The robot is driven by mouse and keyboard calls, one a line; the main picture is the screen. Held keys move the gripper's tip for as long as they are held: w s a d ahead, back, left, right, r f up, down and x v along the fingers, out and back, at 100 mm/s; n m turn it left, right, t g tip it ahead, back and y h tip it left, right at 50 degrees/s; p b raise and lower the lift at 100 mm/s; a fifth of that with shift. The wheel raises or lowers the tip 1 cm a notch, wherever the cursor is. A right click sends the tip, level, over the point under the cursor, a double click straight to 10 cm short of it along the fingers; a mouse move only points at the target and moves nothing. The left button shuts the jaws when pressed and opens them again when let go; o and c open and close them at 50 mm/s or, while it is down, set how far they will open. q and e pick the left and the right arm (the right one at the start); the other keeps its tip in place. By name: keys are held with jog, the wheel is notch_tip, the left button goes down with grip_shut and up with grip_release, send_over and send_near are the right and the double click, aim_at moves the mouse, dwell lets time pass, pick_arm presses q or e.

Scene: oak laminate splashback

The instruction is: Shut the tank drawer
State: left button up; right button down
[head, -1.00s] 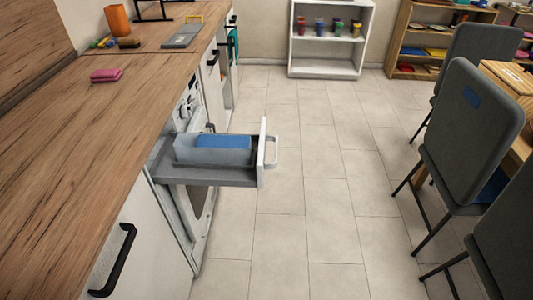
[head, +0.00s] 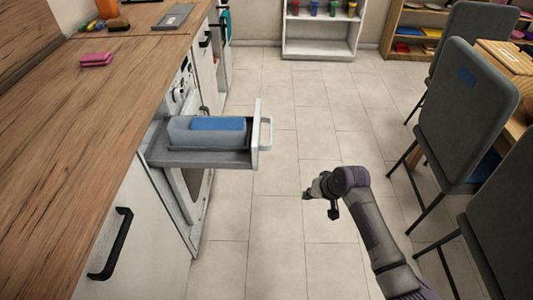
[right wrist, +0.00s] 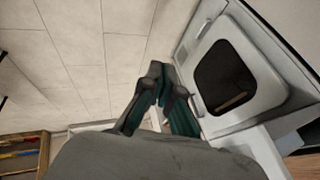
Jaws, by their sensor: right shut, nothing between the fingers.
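The tank drawer (head: 205,160) sticks far out of the white machine under the counter. A grey tank with a blue top (head: 217,124) lies in it. Its white front panel (head: 256,130) has a handle (head: 266,134) facing right, over the floor. My right gripper (head: 308,194) is shut and empty, to the right of and nearer than the drawer front, apart from it. In the right wrist view its fingers (right wrist: 165,98) show beside the machine with its dark round-cornered door window (right wrist: 225,77). My left gripper is not in view.
The wooden counter (head: 85,110) runs along the left, with a pink sponge (head: 96,60) on it. Grey chairs (head: 466,100) stand at the right. A white shelf (head: 320,35) stands at the back. The tiled floor between is clear.

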jog(key=w+a+r+n+y, duration=0.1)
jog(key=a+r, duration=0.1)
jog(key=r, duration=0.8)
jog(key=w+a+r+n+y, duration=0.1)
jog(key=a+r, duration=0.2)
jog(key=r, duration=0.7)
jog(key=s+a+r+x, duration=0.1)
jog(key=a+x, duration=0.1)
jog(key=x, duration=0.9)
jog(key=shift+w+a, duration=0.15)
jog(key=shift+a, duration=0.2)
jog(key=shift+f, duration=0.1)
send_near(235, 166)
jog(key=w+a+f, duration=0.2)
jog(key=w+a, duration=0.1)
jog(key=w+a+f, duration=0.1)
jog(key=a, duration=0.1)
jog(key=shift+w+a+f, duration=0.1)
jog(key=shift+w+a, duration=0.05)
jog(key=shift+w, duration=0.15)
